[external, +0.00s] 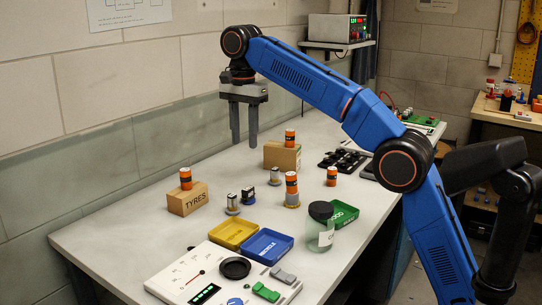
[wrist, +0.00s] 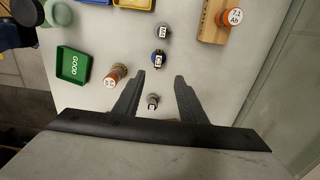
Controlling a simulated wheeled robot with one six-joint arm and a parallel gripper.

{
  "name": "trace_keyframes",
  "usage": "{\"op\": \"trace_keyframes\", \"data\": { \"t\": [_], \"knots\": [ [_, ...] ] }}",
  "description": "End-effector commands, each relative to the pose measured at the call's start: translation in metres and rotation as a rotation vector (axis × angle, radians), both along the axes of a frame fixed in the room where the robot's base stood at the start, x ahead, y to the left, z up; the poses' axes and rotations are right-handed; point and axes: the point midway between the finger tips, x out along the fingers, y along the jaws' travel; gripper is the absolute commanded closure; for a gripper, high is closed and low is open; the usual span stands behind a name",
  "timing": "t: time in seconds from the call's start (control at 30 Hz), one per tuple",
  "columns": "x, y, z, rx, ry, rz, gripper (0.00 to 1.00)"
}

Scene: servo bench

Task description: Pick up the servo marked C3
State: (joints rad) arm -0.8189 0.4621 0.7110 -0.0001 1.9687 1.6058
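Three small servos with white labels stand on the bench; I cannot read which is C3. My gripper (external: 244,142) is open and empty, pointing down well above the bench. It also shows in the wrist view (wrist: 160,77).
An orange cell (external: 291,184) stands near the servos, another (external: 331,176) to the right. The TYRES block (external: 188,200) and a cardboard box (external: 282,155) each carry one. Yellow (external: 219,246), blue (external: 254,257) and green (external: 345,213) trays and a jar (external: 320,232) stand nearer.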

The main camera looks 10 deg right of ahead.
Motion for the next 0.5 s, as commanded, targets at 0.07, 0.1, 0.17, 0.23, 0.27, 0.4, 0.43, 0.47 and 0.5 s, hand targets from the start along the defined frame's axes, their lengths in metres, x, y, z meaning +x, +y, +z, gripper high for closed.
{"op": "trace_keyframes", "data": {
  "t": [0.07, 0.1, 0.17, 0.23, 0.27, 0.4, 0.43, 0.47, 0.5],
  "knots": [
    [-0.001, -0.001, -0.007, -0.001, 0.001, 0.0, 0.62],
    [-0.001, -0.001, -0.011, -0.001, 0.001, 0.0, 0.62],
    [-0.001, -0.002, -0.019, -0.001, 0.001, 0.001, 0.62],
    [-0.001, -0.002, -0.028, -0.001, 0.001, 0.001, 0.62],
    [-0.001, -0.002, -0.033, -0.001, 0.001, 0.001, 0.62],
    [0.0, -0.002, -0.054, -0.001, 0.001, 0.001, 0.62],
    [-0.001, -0.002, -0.058, -0.002, 0.002, 0.001, 0.62],
    [-0.001, -0.002, -0.063, -0.001, 0.001, 0.001, 0.62],
    [-0.001, -0.002, -0.07, -0.001, 0.001, 0.001, 0.62]
  ]
}}
